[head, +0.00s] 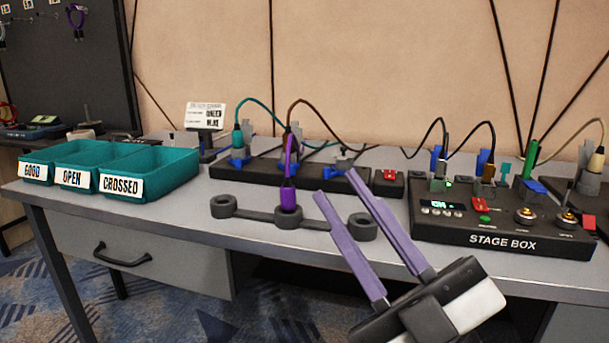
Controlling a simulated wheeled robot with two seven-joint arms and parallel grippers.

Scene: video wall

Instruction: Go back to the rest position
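My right gripper (335,183) comes in from the lower right, in front of the table. Its two purple fingers stand apart with nothing between them, so it is open and empty. Its fingertips are near the dark holder (263,215) with ring-shaped ends on the table's front part. A purple-bodied connector (288,196) stands upright in the holder's middle, left of the fingertips and apart from them. My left gripper is not in view.
The grey table (180,217) carries teal bins labelled GOOD, OPEN and CROSSED (150,165) at left. A dark connector strip (262,174) with cables stands behind the holder. The STAGE BOX (500,230) is at right. A drawer (130,255) is under the table.

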